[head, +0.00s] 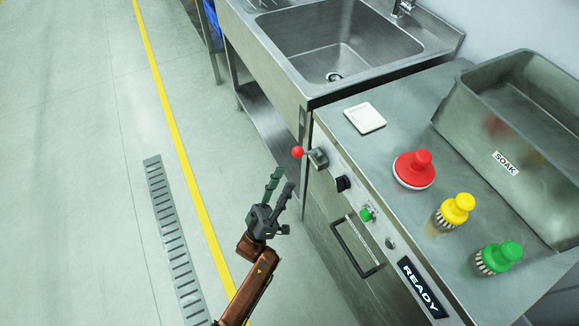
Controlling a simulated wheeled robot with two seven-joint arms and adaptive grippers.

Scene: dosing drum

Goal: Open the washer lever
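The washer lever (308,155) has a red ball knob and a grey metal mount. It sticks out from the top left of the washer's front panel, pointing left. My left gripper (281,177) comes up from the bottom of the head view. Its two dark fingers stand apart with nothing between them. Its tips are just below and left of the red knob in the picture, with a visible gap. The washer (350,270) has a black bar handle (357,247) on its front. My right gripper is not in view.
A black knob (343,183), a green button (367,214) and a READY display (422,287) sit on the panel. On top are a white pad (365,117), red, yellow and green brushes, and a SOAK tub (480,140). A sink (335,60) adjoins. Floor at left is clear.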

